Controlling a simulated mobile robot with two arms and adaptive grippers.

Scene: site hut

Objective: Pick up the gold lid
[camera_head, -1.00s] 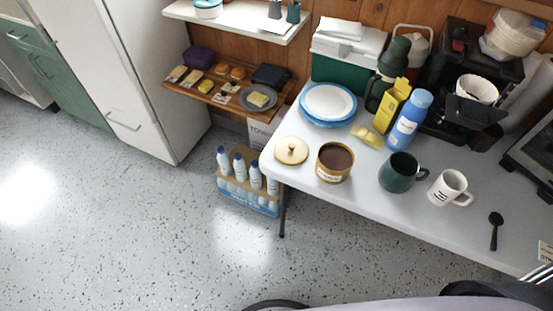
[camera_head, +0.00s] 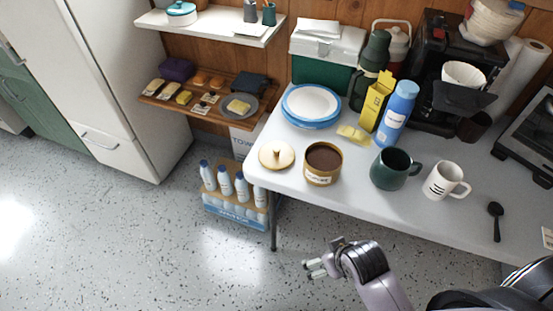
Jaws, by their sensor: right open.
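The gold lid (camera_head: 276,155) is a round, pale gold disc with a small knob on top. It lies flat near the left corner of the white table. A gold canister (camera_head: 322,164) with dark brown contents and a label stands open just to its right. My right gripper (camera_head: 310,269) is in front of the table's front edge, below the lid in the picture, over the floor. It is open and empty, with its fingers pointing left. My left gripper is not in view.
On the white table (camera_head: 420,227), a dark green mug (camera_head: 394,169), a white mug (camera_head: 445,181) and a black spoon (camera_head: 495,220) stand or lie to the right. Blue-rimmed plates (camera_head: 312,105) sit behind the lid. A bottle carton (camera_head: 234,205) is on the floor at left.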

